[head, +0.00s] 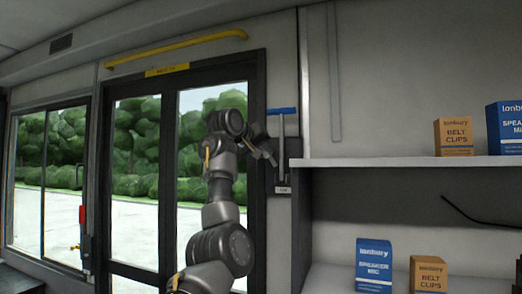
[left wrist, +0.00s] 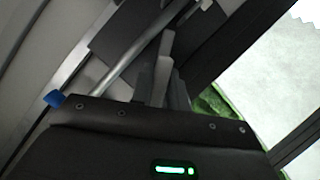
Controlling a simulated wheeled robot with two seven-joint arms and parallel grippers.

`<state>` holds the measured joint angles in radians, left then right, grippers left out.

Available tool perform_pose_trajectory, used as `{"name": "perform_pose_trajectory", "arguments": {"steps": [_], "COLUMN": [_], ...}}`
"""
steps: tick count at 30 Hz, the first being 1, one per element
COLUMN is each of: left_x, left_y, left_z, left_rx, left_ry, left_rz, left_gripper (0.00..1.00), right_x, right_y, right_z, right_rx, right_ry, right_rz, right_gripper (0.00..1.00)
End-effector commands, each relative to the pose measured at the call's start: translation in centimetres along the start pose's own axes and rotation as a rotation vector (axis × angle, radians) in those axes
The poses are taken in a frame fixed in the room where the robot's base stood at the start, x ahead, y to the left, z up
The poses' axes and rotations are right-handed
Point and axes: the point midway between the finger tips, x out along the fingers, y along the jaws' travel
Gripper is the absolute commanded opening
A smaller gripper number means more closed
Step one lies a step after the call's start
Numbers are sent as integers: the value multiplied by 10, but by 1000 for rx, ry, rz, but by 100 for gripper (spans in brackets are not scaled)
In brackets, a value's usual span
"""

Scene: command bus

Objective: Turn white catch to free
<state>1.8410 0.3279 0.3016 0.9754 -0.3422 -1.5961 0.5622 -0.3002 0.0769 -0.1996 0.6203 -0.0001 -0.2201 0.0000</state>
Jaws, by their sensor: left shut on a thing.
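My left gripper (head: 270,156) is at the right edge of the door frame, beside the grey shaft of a blue-topped T-shaped lever (head: 283,110). The lever shows in the left wrist view as a slanting rod with a blue end (left wrist: 54,99). In that view the left gripper's fingers (left wrist: 160,78) are close together, against the dark mount by the rod. They are shut on a small part that I take to be the white catch. The fingers hide most of it, so its turn angle cannot be told. My right gripper is not in view.
A glazed door (head: 155,185) stands behind my left arm, with a yellow rail (head: 178,48) above. A red handle (head: 82,214) is at the left. A shelf (head: 400,162) with boxes, including a belt clips box (head: 453,137), lies close to the right.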

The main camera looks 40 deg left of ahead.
Motion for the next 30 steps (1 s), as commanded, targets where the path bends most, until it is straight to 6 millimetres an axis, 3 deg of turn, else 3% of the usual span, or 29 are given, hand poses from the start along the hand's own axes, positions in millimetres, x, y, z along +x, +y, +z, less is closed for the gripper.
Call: {"name": "perform_pose_trajectory", "arguments": {"steps": [15, 30], "left_x": [3, 3], "left_y": [-3, -3], "left_z": [4, 4], "left_rx": [398, 546], "left_ry": [-14, -14], "left_rz": [-172, -232], "left_gripper": [0, 0], "right_x": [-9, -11], "right_y": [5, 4], "right_z": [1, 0], "right_rx": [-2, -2], "right_ry": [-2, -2], "right_rz": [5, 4], "right_gripper": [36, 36]}}
